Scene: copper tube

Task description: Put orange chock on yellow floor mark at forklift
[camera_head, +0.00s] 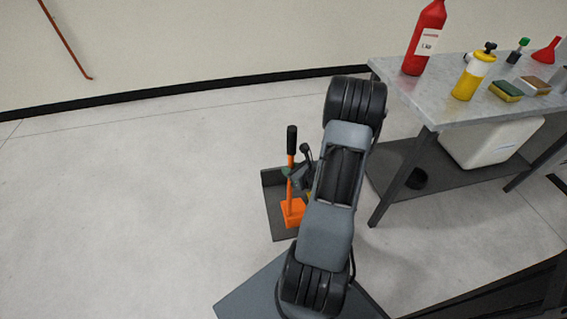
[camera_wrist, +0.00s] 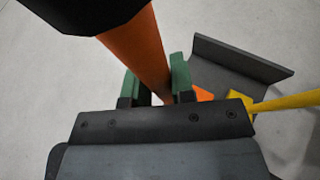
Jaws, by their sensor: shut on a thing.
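The orange chock (camera_head: 292,213) has an upright orange handle with a black grip at its top. Its block is over or on a dark tray with a raised back edge (camera_head: 272,177); I cannot tell whether it touches. My gripper (camera_head: 296,178) is shut on the handle, below the black grip. In the wrist view the green-padded fingers (camera_wrist: 157,82) close around the orange handle (camera_wrist: 140,48). Part of an orange block (camera_wrist: 203,95) shows beyond the fingers. No forklift or yellow floor mark is in view.
A yellow bar (camera_wrist: 285,103) lies beside the tray's raised edge (camera_wrist: 240,57) in the wrist view. A grey workbench (camera_head: 455,100) with bottles and a white bin (camera_head: 490,143) below stands to the right. The floor on the left (camera_head: 130,200) is clear.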

